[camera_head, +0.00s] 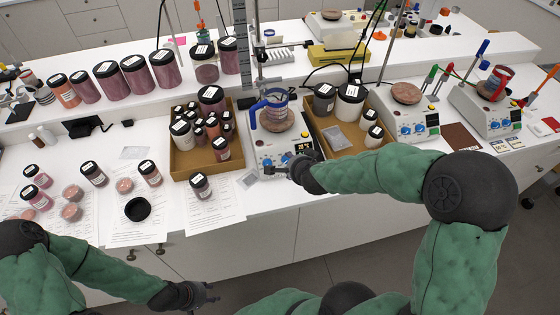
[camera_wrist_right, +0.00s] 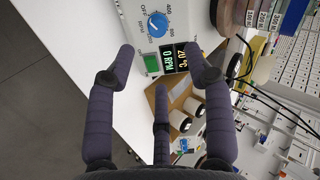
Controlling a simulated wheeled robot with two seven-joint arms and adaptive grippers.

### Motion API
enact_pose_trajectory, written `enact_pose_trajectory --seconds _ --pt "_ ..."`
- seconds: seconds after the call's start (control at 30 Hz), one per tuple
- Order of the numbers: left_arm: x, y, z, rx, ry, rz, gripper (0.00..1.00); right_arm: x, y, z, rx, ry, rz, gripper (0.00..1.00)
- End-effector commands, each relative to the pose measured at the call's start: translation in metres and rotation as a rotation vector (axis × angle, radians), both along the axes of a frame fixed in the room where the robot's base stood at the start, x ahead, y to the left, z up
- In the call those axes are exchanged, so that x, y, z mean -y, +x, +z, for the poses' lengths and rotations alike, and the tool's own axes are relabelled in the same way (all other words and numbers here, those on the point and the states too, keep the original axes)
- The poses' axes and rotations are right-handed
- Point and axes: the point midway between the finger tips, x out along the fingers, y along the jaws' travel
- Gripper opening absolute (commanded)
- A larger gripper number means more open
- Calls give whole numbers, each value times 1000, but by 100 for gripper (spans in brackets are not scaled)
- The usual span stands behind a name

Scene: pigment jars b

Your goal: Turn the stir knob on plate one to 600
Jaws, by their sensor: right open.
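The white stirring hotplate (camera_head: 262,146) at the bench front carries a blue-clamped vessel (camera_head: 275,112) on its round top; I cannot read a plate number. In the right wrist view its panel (camera_wrist_right: 142,18) shows a blue knob (camera_wrist_right: 158,24) with a printed dial and a lit display (camera_wrist_right: 174,60) reading 0 RPM. The knob's exact pointer setting is too small to read. My right gripper (camera_head: 284,170) is at the plate's front; its fingers (camera_wrist_right: 163,65) are spread and empty, apart from the knob. My left gripper (camera_head: 208,294) is low in front of the bench, its fingers unclear.
Cardboard trays of jars flank the plate, one left (camera_head: 183,170) and one right (camera_head: 330,150). Two more hotplates (camera_head: 405,118) (camera_head: 490,112) stand further right. Loose jars and papers cover the bench left. The floor before the bench is clear.

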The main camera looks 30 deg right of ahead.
Motion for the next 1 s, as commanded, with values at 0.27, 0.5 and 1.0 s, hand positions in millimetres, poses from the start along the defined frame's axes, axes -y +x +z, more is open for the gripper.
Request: enact_pose_trajectory --seconds 0.27,0.5,1.0 --pt "0 0 -4 -1 0 -1 40 6 9 -17 -15 -28 14 52" --pt "0 0 -18 -1 0 0 40 12 38 -48 -16 -27 14 52" --pt "0 0 -28 0 0 0 40 21 73 -78 -14 -27 14 52"
